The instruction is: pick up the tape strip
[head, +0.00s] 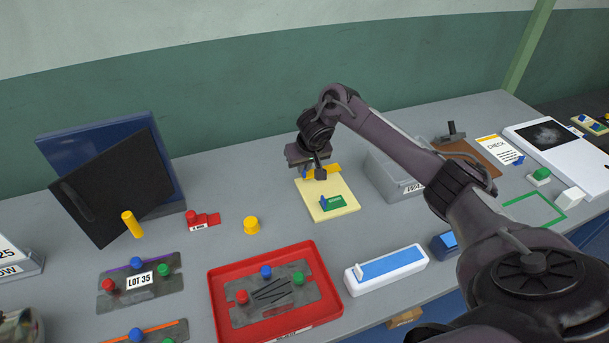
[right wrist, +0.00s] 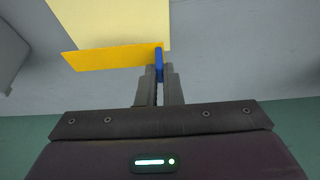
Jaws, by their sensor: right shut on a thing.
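The tape strip is a flat orange-yellow strip (right wrist: 110,58) with a blue tab (right wrist: 159,60) at its end. My right gripper (right wrist: 158,74) is shut on the blue tab in the right wrist view. In the head view the strip (head: 333,169) shows partly behind my right gripper (head: 320,176), at the far edge of a cream pad (head: 341,194). The strip overlaps the pad in both views; I cannot tell whether it is touching it or just above it. A green piece with a blue tab (head: 334,203) lies on the pad. My left gripper is not in view.
A grey bin (head: 388,176) stands right of the pad, under my right forearm. A yellow knob (head: 251,225) and a red block (head: 203,220) are to the left. A red tray (head: 222,312) with a grey plate and a white-and-blue box (head: 387,269) are in front.

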